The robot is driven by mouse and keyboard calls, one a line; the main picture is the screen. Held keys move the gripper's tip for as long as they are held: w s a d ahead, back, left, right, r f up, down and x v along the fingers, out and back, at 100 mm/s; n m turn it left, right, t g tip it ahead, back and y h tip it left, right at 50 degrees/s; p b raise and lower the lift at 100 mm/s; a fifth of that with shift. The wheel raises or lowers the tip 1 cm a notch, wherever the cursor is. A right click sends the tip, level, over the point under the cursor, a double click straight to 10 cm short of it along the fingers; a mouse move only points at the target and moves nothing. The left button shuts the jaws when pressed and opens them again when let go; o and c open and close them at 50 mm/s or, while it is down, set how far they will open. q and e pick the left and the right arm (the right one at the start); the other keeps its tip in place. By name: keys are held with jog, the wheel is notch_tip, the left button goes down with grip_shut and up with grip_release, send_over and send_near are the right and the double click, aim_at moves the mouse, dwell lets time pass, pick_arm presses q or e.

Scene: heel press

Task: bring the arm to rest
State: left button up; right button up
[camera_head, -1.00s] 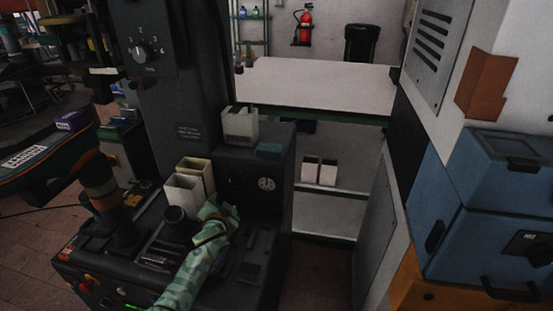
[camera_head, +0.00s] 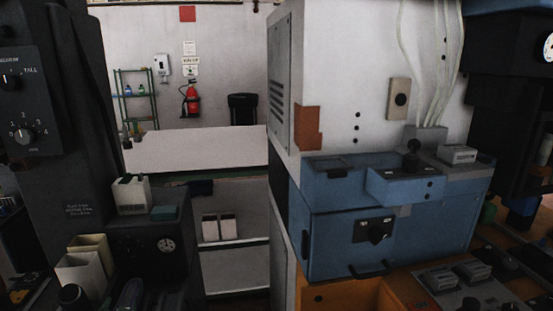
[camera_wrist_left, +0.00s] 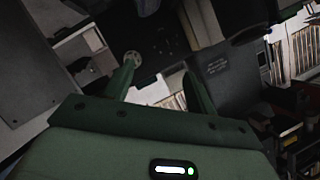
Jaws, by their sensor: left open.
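My left gripper (camera_wrist_left: 160,68) shows in the left wrist view with its two green fingers apart. Nothing shows between them. Behind them is a dark machine body, with a round pale gauge close to the left fingertip in the picture. In the head view, a dim greenish shape at the bottom edge may be part of my left arm; the gripper itself cannot be made out there. The dark press (camera_head: 84,215) stands at the left, with its round gauge (camera_head: 166,244) on the front. My right gripper is in neither view.
Two pale bins (camera_head: 80,271) and a white holder (camera_head: 131,194) stand on the press. A white-topped bench (camera_head: 200,150) lies behind. A blue machine (camera_head: 335,235) on an orange base (camera_head: 345,295) fills the right. A grey control box (camera_head: 470,292) sits at lower right.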

pick_arm(q)
jog(key=s+d+f+m+g+h, duration=0.1)
jog(key=s+d+f+g+h, duration=0.3)
jog(key=s+f, duration=0.8)
jog(key=s+d+f+g, duration=0.2)
jog(key=s+d+f, duration=0.3)
jog(key=s+f, duration=0.65)
jog(key=s+d+f+g, duration=0.2)
jog(key=s+f, duration=0.2)
jog(key=s, duration=0.8)
jog(key=s+d+f+g+h, duration=0.1)
jog(key=s+f, duration=0.4)
jog(key=s, duration=0.8)
jog(key=s+d+f+g+h, duration=0.1)
jog(key=s+d+f+g, duration=0.3)
jog(key=s, duration=0.8)
jog(key=shift+s+d+f, duration=0.15)
jog(key=shift+d+f, duration=0.2)
jog(key=shift+d, duration=0.2)
